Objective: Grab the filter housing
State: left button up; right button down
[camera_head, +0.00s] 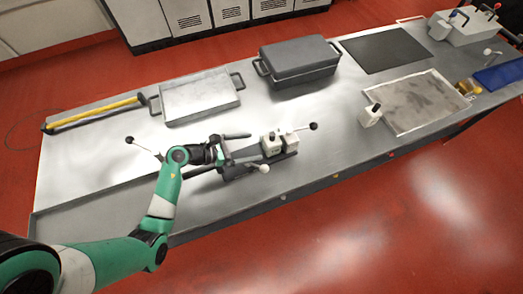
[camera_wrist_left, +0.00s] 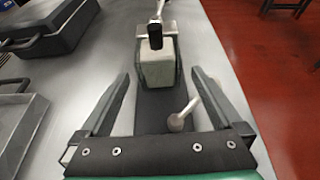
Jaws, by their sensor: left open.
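The likely filter housing is a small off-white block (camera_head: 271,145) with a dark knob on top, on a dark bar fixture on the metal bench. In the left wrist view the block (camera_wrist_left: 157,68) stands upright ahead, in line with the gap between my fingers. My left gripper (camera_head: 245,151) is open and empty to the left of it, low over the bench; its fingers also show in the left wrist view (camera_wrist_left: 160,80). The fingertips appear just short of the block, with no clear contact. A ball-ended lever (camera_wrist_left: 180,119) stands between the fingers, nearer the right one.
A second pale block (camera_head: 290,139) sits close beside the first. A shallow metal tray (camera_head: 200,97) and a dark case (camera_head: 299,61) stand behind. Another pale block (camera_head: 369,117) stands right, by a framed plate (camera_head: 420,101).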

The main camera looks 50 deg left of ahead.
aim_at(263, 145)
pick_arm(q)
jog(key=b+x, duration=0.1)
jog(key=x, duration=0.4)
jog(key=b+x, duration=0.1)
jog(key=x, duration=0.1)
jog(key=b+x, duration=0.2)
jog(key=shift+w+a+f, duration=0.1)
jog(key=shift+w+f, duration=0.2)
jog(key=shift+f, duration=0.15)
jog(key=shift+w, duration=0.15)
jog(key=shift+r, duration=0.1)
grip_shut()
jog(key=shift+r, duration=0.1)
